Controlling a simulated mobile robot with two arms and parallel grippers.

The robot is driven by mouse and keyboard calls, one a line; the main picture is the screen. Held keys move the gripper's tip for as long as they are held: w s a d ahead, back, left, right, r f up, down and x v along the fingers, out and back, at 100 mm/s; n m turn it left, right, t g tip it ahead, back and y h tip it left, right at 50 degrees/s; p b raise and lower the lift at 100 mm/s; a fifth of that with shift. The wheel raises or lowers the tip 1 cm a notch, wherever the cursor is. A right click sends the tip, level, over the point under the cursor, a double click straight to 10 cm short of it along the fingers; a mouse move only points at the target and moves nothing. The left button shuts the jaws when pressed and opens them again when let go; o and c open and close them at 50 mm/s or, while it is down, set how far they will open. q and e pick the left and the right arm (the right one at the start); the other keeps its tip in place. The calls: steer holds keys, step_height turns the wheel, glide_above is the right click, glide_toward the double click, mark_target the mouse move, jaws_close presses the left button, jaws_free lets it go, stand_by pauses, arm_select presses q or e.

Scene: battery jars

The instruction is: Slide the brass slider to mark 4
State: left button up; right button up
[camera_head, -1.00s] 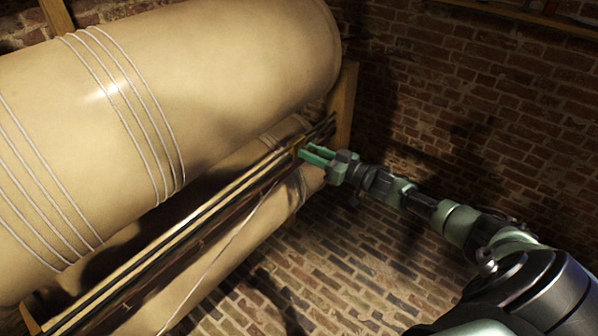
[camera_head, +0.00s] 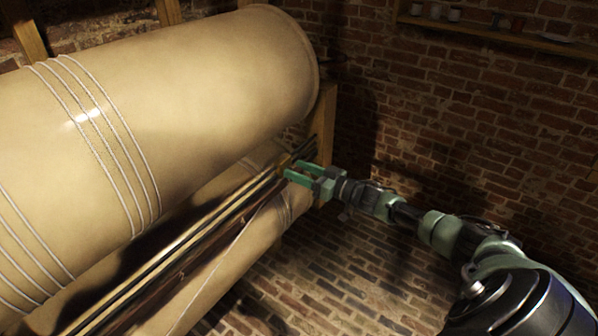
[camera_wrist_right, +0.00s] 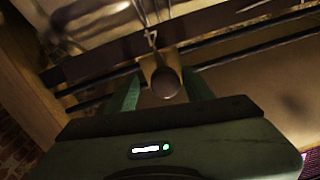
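The brass slider (camera_wrist_right: 157,72) shows in the right wrist view as a yellowish block with a dark round knob (camera_wrist_right: 166,82) facing me. It sits at the dark rails (camera_wrist_right: 260,48). My right gripper (camera_wrist_right: 161,88) is open, with one green finger on each side of the knob and gaps visible between. In the head view my right gripper (camera_head: 292,169) is at the far end of the long rails (camera_head: 190,247), near the wooden post. The slider is hard to make out there. My left gripper is not in view.
A large cream cylinder (camera_head: 200,100) wound with wire lies above the rails, and a second one (camera_head: 215,275) lies below. A wooden post (camera_head: 326,112) stands at the far end. A brick wall and a shelf (camera_head: 490,33) are behind. Brick floor is open at lower right.

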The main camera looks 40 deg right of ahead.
steer(key=shift+s, duration=0.1)
steer(key=v, duration=0.7)
steer(key=shift+s+d, duration=0.15)
steer(key=shift+s, duration=0.1)
steer(key=s+f+m+g+h+p, duration=0.1)
steer(key=s+f+g+h, duration=0.15)
steer(key=f, duration=0.75)
steer(key=s+f+m+g+h, duration=0.1)
steer(key=s+f+h, duration=0.25)
steer(key=f, duration=0.75)
steer(key=s+a+f+g, duration=0.4)
steer(key=s+f, duration=0.8)
steer(key=f, duration=0.3)
steer(key=s+a+f+g, duration=0.2)
steer(key=s+a+f, duration=0.3)
steer(key=s, duration=0.5)
steer(key=s+a+f+n+g+p, duration=0.1)
steer(key=s+a+f+g, duration=0.2)
steer(key=s+a+f, duration=0.2)
steer(key=s+a+f+n+g, duration=0.1)
steer(key=s+a+f+g, duration=0.2)
steer(key=s+a, duration=0.7)
steer(key=s+f, duration=0.2)
steer(key=s, duration=0.4)
steer(key=shift+a+f, duration=0.25)
steer(key=shift+a, duration=0.05)
